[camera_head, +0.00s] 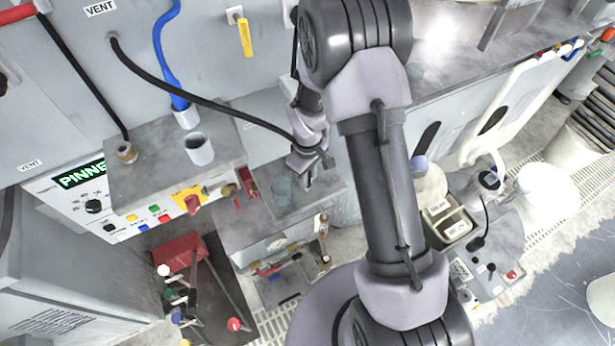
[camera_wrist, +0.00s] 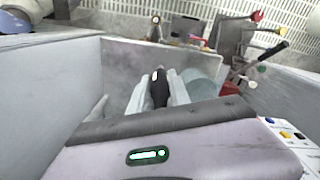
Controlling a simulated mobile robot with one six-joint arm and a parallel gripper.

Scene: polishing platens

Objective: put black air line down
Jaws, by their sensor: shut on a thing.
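The black air line (camera_head: 186,95) comes out of the wall panel below the VENT label at the upper left in the head view. It runs down and right to my gripper (camera_head: 303,172). My gripper is shut on the line and holds its end above a grey ledge (camera_head: 322,197). In the wrist view, the dark end of the line (camera_wrist: 159,88) sits between the pale fingers of my gripper (camera_wrist: 160,92). A bluish translucent cup (camera_head: 283,188) stands on the ledge just left of my fingers. It also shows in the wrist view (camera_wrist: 199,85), right of the fingers.
A second black line (camera_head: 85,75) ends in a brass fitting (camera_head: 125,152). Bare ledge shows around my fingers.

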